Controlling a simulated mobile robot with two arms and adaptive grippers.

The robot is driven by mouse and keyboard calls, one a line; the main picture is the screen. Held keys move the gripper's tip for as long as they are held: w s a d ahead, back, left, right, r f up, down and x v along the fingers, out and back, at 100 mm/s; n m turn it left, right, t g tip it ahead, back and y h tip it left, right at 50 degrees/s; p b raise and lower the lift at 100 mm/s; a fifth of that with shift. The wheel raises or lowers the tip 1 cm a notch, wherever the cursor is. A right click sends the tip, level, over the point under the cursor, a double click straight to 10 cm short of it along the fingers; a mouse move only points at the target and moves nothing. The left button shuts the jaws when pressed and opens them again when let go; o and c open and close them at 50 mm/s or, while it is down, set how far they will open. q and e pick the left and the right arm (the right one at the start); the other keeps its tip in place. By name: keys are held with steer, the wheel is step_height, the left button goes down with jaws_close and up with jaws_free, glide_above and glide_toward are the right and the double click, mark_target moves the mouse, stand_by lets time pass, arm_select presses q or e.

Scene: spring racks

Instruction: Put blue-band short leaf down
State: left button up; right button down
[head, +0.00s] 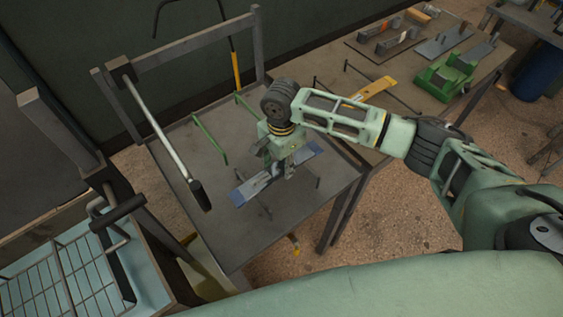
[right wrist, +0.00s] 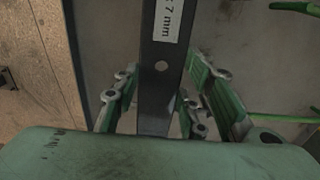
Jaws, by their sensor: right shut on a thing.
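The blue-band short leaf (head: 240,196) is a flat strip with blue ends, seen in the head view over the grey rack top (head: 270,230). My right gripper (head: 275,172) is shut on its middle from above and hides that part. In the right wrist view the leaf (right wrist: 158,92) is a dark metal strip with a hole and a white label reading "7 mm". It runs between the green fingers of the gripper (right wrist: 162,105). The leaf is close to the rack top, but I cannot tell whether it touches. My left gripper is not in view.
Green bars (head: 210,138) and thin dark rods stand on the rack top. A long tool with a black grip (head: 200,195) crosses its left side. A bench at the right holds a yellow leaf (head: 368,92) and a green block (head: 446,75). A wire basket (head: 65,275) is at lower left.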

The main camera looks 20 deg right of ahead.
mark_target(281, 167)
steer(key=shift+w+f, duration=0.1)
steer(key=shift+f, duration=0.25)
steer(key=shift+f, duration=0.4)
steer(key=shift+f, duration=0.1)
steer(key=c, duration=1.1)
jaws_free()
steer(key=shift+r, duration=0.45)
step_height(281, 167, up, 12)
steer(key=b, duration=0.2)
